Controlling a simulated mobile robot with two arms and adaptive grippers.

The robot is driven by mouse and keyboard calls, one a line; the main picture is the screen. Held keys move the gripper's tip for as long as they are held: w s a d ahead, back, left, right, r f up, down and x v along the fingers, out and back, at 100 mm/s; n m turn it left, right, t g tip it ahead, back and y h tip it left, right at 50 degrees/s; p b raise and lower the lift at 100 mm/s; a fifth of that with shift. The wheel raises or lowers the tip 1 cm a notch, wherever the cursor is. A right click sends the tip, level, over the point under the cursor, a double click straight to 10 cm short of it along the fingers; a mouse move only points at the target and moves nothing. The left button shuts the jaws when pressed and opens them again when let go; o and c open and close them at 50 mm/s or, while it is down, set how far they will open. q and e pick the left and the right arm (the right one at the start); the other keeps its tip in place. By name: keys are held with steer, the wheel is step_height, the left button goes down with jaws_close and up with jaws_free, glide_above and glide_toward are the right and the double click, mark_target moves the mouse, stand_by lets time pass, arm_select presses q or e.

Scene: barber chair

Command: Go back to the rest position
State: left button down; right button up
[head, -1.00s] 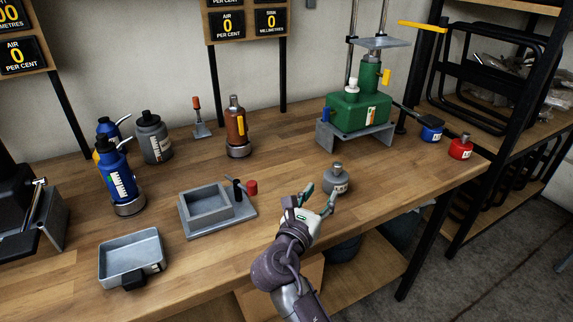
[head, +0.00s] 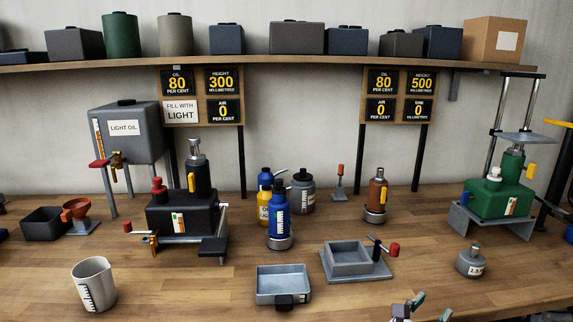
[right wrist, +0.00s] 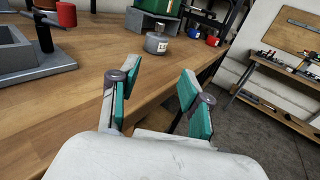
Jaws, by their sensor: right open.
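My right gripper (head: 430,307) shows only in part at the bottom edge of the head view, right of centre. In the right wrist view its two teal-padded fingers (right wrist: 160,75) stand apart with nothing between them. A grey weight with a white label (head: 470,264) stands on the wooden bench (head: 360,298) beyond the gripper. It also shows in the right wrist view (right wrist: 157,43), past the fingertips and not touched. My left gripper is in neither current view.
A grey fixture with a red-knobbed lever (head: 352,262) and a grey tray (head: 283,285) lie left of the gripper. A green press (head: 500,200) stands at the right. A black jack (head: 185,212) and a measuring jug (head: 93,284) are further left. Floor (right wrist: 265,140) shows beyond the bench edge.

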steer(key=s+f+m+g+y, duration=0.4)
steer(key=s+f+m+y, duration=0.3)
steer(key=s+f+m, duration=0.75)
steer(key=s+a+f+m+g+y, duration=0.45)
steer(key=s+a+m+y, duration=0.35)
steer(key=s, duration=0.4)
step_height(320, 180, down, 26)
steer(key=s+h+p, duration=0.1)
steer(key=s+p, duration=0.1)
arm_select(q)
steer(key=r, duration=0.1)
steer(key=w+d+r, duration=0.1)
steer(key=shift+w+r+p, duration=0.15)
steer(key=shift+r+p, duration=0.2)
steer(key=shift+r, duration=0.05)
arm_select(e)
steer(key=s+d+f+g, duration=0.1)
steer(key=s+f, duration=0.6)
steer(key=s, duration=0.1)
steer(key=s+d+f+g, duration=0.1)
steer(key=s+d+f, duration=0.1)
steer(key=s+f, duration=0.5)
steer(key=shift+s+d+f+m, duration=0.2)
steer(key=shift+s+d+m, duration=0.05)
steer(key=shift+s+m, duration=0.15)
